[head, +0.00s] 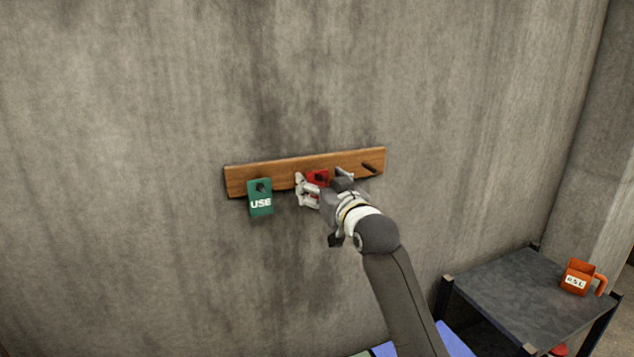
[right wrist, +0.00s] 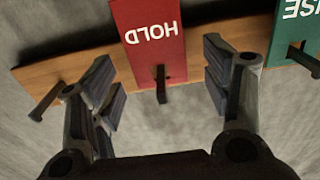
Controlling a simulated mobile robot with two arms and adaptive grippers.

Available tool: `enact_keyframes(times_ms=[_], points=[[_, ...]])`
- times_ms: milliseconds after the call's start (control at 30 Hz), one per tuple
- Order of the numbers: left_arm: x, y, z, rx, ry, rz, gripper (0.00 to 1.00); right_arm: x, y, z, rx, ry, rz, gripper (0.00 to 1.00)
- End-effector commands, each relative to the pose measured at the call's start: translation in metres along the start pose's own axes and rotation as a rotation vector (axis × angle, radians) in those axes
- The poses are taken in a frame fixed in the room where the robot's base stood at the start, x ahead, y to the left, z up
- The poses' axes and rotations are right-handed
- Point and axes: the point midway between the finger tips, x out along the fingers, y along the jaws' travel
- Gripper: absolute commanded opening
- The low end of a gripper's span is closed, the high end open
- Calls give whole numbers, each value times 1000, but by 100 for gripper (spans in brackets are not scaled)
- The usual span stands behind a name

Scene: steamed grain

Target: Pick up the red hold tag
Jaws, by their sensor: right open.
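The red hold tag (head: 317,177) hangs on a peg of the wooden rail on the wall, partly hidden by my right gripper in the head view. In the right wrist view the red hold tag (right wrist: 149,38) shows upside down, with the word HOLD in white and a dark peg through it. My right gripper (head: 322,185) is at the tag. Its open fingers (right wrist: 163,88) stand on either side of the tag, with gaps on both sides. My left gripper is not in view.
A green USE tag (head: 260,198) hangs on the wooden rail (head: 284,168) to the left. A bare peg (head: 370,167) sticks out at the right end. A dark table (head: 528,290) with an orange mug (head: 576,277) stands at the lower right.

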Motion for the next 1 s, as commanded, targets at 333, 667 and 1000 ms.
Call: enact_keyframes(times_ms=[333, 667, 1000], points=[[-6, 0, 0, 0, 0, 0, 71, 13, 0, 1, 1, 0, 0, 71], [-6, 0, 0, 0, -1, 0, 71, 13, 0, 1, 1, 0, 0, 44], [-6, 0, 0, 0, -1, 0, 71, 13, 0, 1, 1, 0, 0, 33]])
